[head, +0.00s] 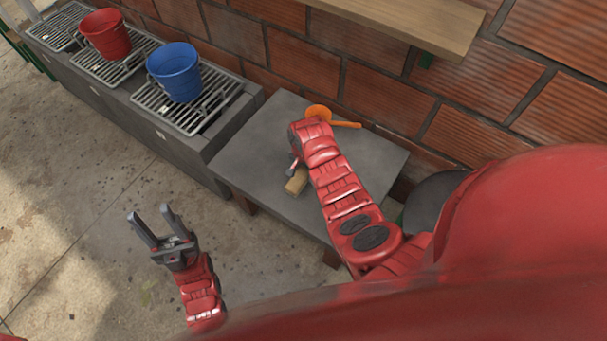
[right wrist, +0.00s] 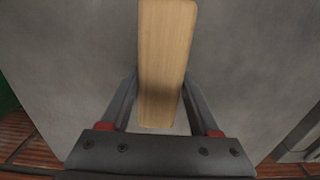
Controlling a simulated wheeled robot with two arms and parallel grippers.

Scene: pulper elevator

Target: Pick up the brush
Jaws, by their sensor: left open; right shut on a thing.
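The brush (head: 297,181) shows in the head view as a small tan wooden block at the grey table, by the end of my right arm. In the right wrist view the brush (right wrist: 166,60) is a long pale wooden piece between the two fingers. My right gripper (right wrist: 160,112) is shut on it; in the head view its fingers are mostly hidden by my own arm. I cannot tell whether the brush touches the tabletop. My left gripper (head: 151,226) is open and empty, over the concrete floor left of the table.
The grey table (head: 254,150) also holds an orange scoop-like thing (head: 345,124) near the brick wall. A blue bucket (head: 175,74) and a red bucket (head: 106,35) stand on metal grates at the upper left. A wooden shelf (head: 410,22) is above the table.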

